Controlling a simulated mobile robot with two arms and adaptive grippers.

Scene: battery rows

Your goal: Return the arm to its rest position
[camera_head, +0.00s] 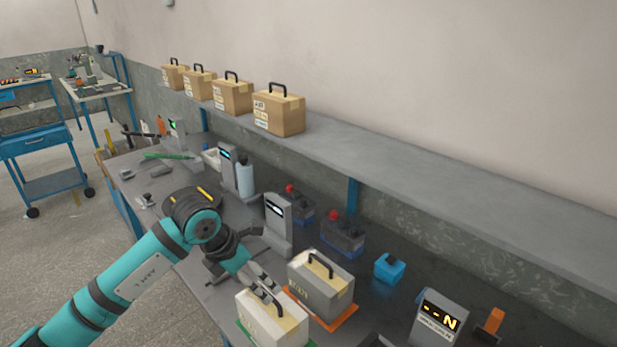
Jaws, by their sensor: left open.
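My left arm (115,290) comes in from the lower left and reaches over the workbench. My left gripper (268,285) is open, just behind the black handle of a cream battery (277,325) at the bottom centre. I cannot tell whether its fingers touch the handle. The cream battery stands on a green mat (243,332). A grey battery (325,288) with a black handle stands beside it on an orange mat (346,320). My right gripper is out of view.
Several brown boxes with handles (278,113) stand on the long wall shelf (450,180). A blue cart (45,165) is at left.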

